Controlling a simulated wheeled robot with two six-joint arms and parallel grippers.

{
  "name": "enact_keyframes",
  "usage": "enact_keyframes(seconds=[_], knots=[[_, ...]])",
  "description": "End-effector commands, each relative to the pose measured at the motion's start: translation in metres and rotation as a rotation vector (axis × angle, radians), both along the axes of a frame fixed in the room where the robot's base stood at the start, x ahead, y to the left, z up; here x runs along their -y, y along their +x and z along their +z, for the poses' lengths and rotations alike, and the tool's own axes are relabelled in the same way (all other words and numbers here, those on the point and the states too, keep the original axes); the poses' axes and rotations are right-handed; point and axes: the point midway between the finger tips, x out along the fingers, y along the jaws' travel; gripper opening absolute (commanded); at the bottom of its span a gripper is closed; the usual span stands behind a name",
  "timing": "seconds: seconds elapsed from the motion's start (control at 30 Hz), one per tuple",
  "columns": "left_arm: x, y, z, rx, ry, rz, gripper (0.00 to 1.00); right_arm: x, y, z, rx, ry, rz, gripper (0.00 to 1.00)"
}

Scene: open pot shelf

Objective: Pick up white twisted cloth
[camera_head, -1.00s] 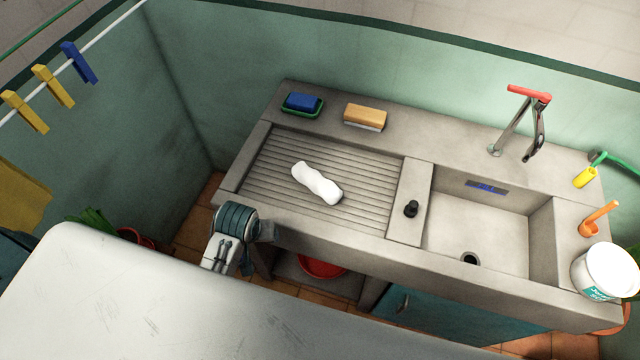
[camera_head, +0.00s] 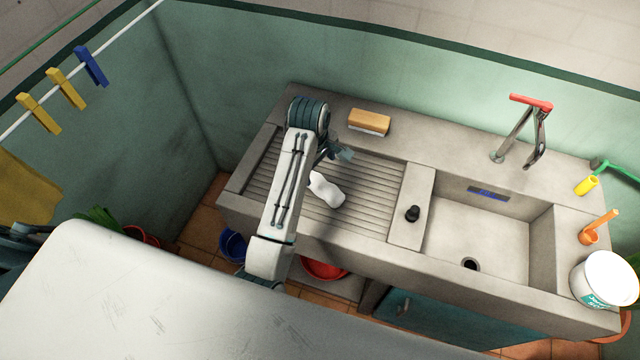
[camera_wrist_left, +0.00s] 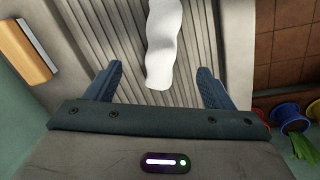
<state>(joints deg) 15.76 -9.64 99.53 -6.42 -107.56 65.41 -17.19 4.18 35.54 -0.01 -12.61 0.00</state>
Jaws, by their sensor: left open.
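The white twisted cloth (camera_head: 327,190) lies on the ribbed drainboard (camera_head: 372,196) left of the sink basin. My left arm covers its left end in the head view. My left gripper (camera_head: 338,152) is above the drainboard, just behind the cloth. In the left wrist view the cloth (camera_wrist_left: 163,45) runs down from the top edge, and its near end lies between the lines of the two open fingers (camera_wrist_left: 160,82). Nothing is held. My right gripper is not in view.
A wooden brush (camera_head: 369,122) lies on the back ledge. The tap (camera_head: 522,130) and basin (camera_head: 480,230) are to the right, with a black plug (camera_head: 412,213) on the divider. A white tub (camera_head: 604,278) stands at the right end.

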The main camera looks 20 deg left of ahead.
Motion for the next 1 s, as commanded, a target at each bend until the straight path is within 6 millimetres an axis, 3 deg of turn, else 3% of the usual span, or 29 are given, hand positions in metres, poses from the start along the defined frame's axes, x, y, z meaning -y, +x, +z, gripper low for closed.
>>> enact_keyframes(seconds=[0.3, 0.47, 0.7, 1.0], knots=[[0.002, 0.005, -0.044, -0.005, 0.001, 0.001, 0.75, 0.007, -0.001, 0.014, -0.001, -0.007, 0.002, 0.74], [0.002, 0.007, -0.054, -0.004, 0.002, 0.001, 0.75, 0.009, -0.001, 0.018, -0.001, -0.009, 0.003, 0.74], [-0.001, 0.011, -0.081, -0.005, 0.000, 0.001, 0.75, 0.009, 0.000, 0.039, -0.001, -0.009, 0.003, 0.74], [0.001, 0.014, -0.104, -0.001, 0.000, 0.001, 0.75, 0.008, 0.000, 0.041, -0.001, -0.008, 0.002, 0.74]])
